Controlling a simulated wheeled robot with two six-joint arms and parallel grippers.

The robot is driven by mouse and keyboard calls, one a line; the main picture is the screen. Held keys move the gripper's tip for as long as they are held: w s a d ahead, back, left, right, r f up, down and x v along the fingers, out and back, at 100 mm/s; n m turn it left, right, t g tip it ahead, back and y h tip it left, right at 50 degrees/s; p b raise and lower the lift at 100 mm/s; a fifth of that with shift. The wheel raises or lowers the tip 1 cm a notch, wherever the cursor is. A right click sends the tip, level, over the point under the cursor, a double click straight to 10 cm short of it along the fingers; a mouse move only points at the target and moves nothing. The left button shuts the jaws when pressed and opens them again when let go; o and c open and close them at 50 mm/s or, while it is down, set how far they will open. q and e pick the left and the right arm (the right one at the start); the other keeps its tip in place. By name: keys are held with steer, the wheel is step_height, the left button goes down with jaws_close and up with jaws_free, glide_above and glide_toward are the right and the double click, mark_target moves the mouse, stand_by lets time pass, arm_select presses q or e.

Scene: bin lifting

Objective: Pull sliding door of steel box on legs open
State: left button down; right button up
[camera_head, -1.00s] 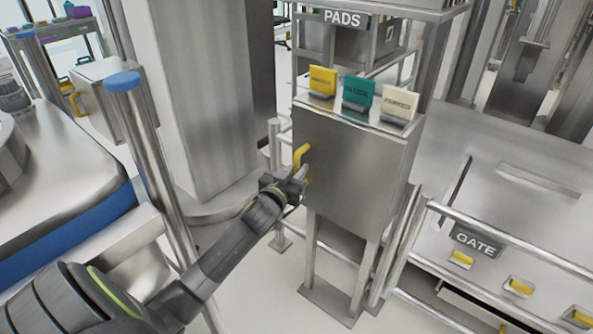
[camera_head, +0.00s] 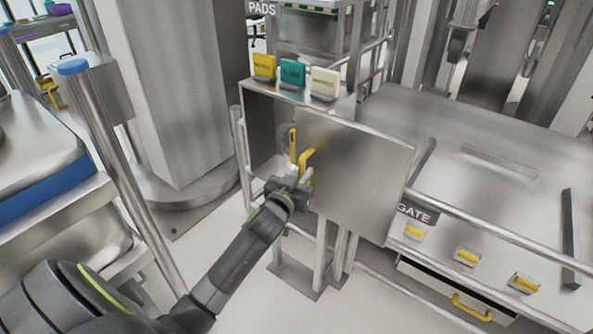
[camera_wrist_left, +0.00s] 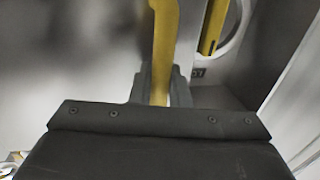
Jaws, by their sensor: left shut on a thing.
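The steel box on legs (camera_head: 262,97) stands in the middle of the head view. Its sliding door (camera_head: 358,180) is shifted to the right and juts past the box's right side. The left part of the box front is open, and a yellow lever (camera_head: 293,145) on a round pale plate shows inside. My left gripper (camera_head: 303,181) is shut on the door's yellow handle (camera_head: 307,159). In the left wrist view the handle (camera_wrist_left: 163,45) runs down between the fingers, and the lever (camera_wrist_left: 213,28) is at the upper right. My right gripper is not in view.
Yellow, teal and white signs (camera_head: 292,74) stand on the box top. A steel bench with a GATE label (camera_head: 415,213) and yellow-handled fittings is at the right, behind a rail. A steel post (camera_head: 115,150) stands at the left.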

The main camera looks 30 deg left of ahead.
arm_select(q)
steer(key=shift+d, duration=0.1)
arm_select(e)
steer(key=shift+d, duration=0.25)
arm_select(q)
steer(key=c, duration=1.6)
jaws_free()
steer(key=shift+c, duration=0.2)
steer(key=shift+o, duration=0.9)
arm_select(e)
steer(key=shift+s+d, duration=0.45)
arm_select(q)
steer(key=s+d, duration=0.2)
steer(key=s, duration=1.5)
steer(key=shift+s, duration=0.2)
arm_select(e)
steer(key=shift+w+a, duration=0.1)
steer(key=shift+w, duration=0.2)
